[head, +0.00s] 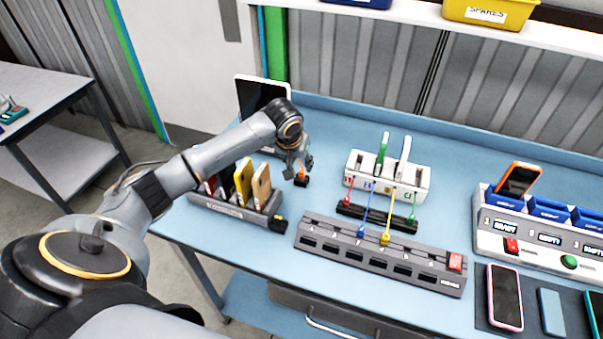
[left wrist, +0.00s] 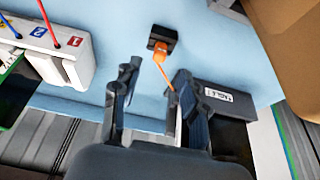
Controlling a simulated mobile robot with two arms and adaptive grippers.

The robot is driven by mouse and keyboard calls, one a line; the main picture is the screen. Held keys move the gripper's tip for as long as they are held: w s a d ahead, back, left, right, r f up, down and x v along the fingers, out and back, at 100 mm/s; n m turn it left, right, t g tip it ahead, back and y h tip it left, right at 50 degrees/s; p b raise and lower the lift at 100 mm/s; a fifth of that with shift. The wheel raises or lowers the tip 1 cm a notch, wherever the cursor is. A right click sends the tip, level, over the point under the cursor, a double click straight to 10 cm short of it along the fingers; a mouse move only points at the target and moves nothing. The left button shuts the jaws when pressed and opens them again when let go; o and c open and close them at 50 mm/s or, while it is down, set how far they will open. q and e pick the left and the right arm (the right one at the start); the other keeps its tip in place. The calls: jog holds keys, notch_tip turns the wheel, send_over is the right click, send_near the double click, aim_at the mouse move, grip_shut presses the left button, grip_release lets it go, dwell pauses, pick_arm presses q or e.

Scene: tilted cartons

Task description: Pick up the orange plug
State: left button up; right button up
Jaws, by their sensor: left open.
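The orange plug (head: 301,174) sits at a small black block (head: 301,183) on the blue bench, just below my left gripper (head: 297,161) in the head view. In the left wrist view the orange plug (left wrist: 158,50) shows against the black block (left wrist: 165,36), with a thin orange cord running toward the right-hand finger. My left gripper (left wrist: 152,88) is open, its two fingers apart with nothing between the tips. The plug lies beyond the fingertips, apart from them. My right gripper is not in view.
A white numbered unit (head: 362,183) with coloured cords stands to the right, linked to a grey socket strip (head: 340,250). A tablet (head: 262,96) stands behind. Bare bench lies around the plug.

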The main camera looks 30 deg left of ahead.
aim_at(301, 172)
pick_arm(q)
jog(key=p+x, duration=0.1)
jog(key=x, duration=0.1)
jog(key=p+x, duration=0.1)
jog(key=x, duration=0.1)
jog(key=shift+s+d+f, duration=0.1)
jog(key=shift+d+f, duration=0.05)
jog(key=shift+f, duration=0.55)
jog(key=shift+r, duration=0.1)
grip_shut()
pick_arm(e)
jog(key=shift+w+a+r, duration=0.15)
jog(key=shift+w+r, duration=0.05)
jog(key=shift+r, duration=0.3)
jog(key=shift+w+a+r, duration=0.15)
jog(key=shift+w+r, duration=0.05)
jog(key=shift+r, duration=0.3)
